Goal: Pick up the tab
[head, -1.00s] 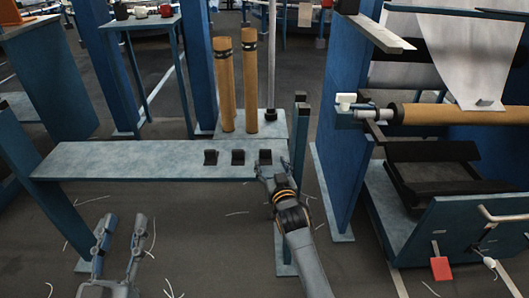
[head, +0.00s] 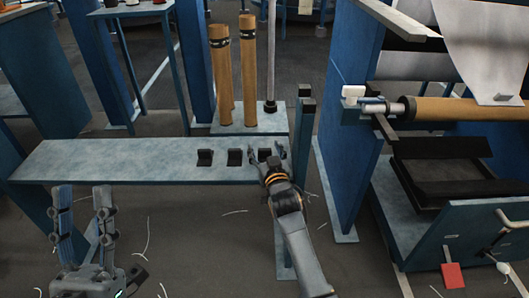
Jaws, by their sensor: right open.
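Several small things stand about; three black L-shaped tabs sit in a row on the grey-blue bench (head: 110,162): a left one (head: 204,157), a middle one (head: 235,157) and a right one (head: 265,155). My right gripper (head: 266,152) is open at the right tab, with one finger on each side of it. The gripper partly hides this tab, and I cannot tell whether the fingers touch it. My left gripper (head: 83,193) is open and empty at the lower left, in front of the bench, its fingers pointing up.
Two brown tubes (head: 249,80) stand behind the bench beside a thin metal rod (head: 270,55). A blue post (head: 303,135) rises just right of my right gripper. The loom frame with a brown roller (head: 450,110) and a red tag (head: 452,275) fills the right.

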